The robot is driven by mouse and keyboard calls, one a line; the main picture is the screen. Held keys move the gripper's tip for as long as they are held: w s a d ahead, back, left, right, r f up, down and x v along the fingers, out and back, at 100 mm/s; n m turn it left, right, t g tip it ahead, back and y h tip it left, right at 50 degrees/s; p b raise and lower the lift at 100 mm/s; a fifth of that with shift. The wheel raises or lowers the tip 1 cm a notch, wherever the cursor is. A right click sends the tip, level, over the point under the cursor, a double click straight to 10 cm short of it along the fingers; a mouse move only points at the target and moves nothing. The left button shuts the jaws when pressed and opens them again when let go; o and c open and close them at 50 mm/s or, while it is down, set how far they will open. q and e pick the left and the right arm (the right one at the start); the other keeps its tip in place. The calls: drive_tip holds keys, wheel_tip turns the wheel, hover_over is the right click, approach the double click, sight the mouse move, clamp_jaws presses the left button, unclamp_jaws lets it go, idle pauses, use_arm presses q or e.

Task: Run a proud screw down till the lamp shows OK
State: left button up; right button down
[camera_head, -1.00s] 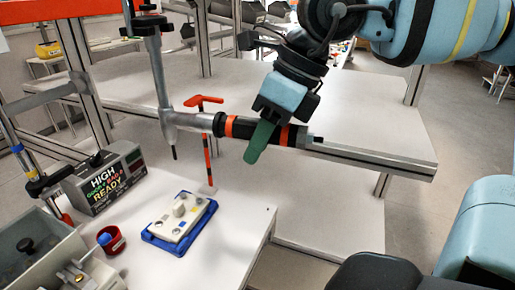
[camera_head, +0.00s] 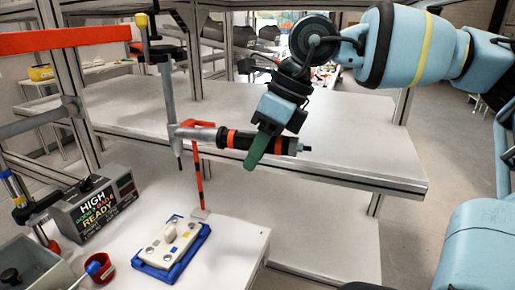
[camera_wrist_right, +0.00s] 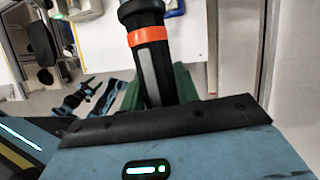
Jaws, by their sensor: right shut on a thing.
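My right gripper (camera_head: 263,142) is shut on the black, orange-banded handle of a grey power screwdriver (camera_head: 168,95). The handle (camera_wrist_right: 148,55) also shows between green fingers in the right wrist view. The driver's thin bit (camera_head: 180,164) points down, in the air above the bench and apart from the plate. A cream plate (camera_head: 158,250) with a pale knob and several small round spots sits in a blue tray (camera_head: 190,258). The spots are too small to tell which screw stands proud. A grey lamp box (camera_head: 95,205) reads HIGH and READY.
An orange hooked post (camera_head: 199,180) rises behind the tray. An orange beam (camera_head: 65,40) crosses at upper left. Bare white bench (camera_head: 240,237) lies right of the tray.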

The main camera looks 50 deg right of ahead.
use_arm(q)
drive_tip(key=f+b, duration=0.1)
drive_tip(key=b, duration=0.1)
drive_tip(key=f+b, duration=0.2)
drive_tip(key=w+f+b, duration=0.1)
drive_tip(key=f+b, duration=0.1)
drive_tip(key=shift+a+f, duration=0.25)
use_arm(e)
wheel_tip(320, 180, down, 9)
use_arm(q)
drive_tip(key=shift+f, duration=0.1)
use_arm(e)
drive_tip(key=shift+f, duration=0.1)
